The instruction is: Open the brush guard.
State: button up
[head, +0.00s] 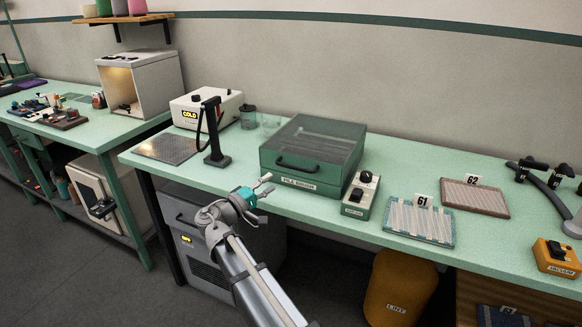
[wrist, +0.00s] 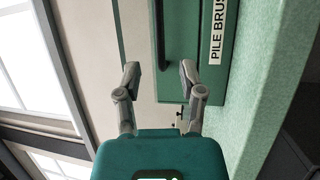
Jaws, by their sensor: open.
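The pile brush unit is a green box labelled "PILE BRUSH" on the middle bench. Its brush guard (head: 318,137) is a smoky see-through cover and lies down over the box. A dark bar handle (head: 297,164) runs along the front; it also shows in the wrist view (wrist: 164,38). My gripper (head: 266,184) is open and empty, in front of the bench edge, below and left of the handle. In the wrist view the handle's end lies between my two fingertips in the picture, beyond them and apparently not touched.
A switch box (head: 361,195) stands right of the brush unit. A black post (head: 213,135) and a white "COLD" machine (head: 205,108) stand to its left. Sample 61 (head: 420,222) and sample 62 (head: 474,198) lie further right. A yellow lint bin (head: 399,290) is under the bench.

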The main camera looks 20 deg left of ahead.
aim_at(292, 168)
jog(key=p+x, duration=0.1)
jog(key=x, duration=0.8)
jog(key=shift+w, duration=0.2)
grip_shut()
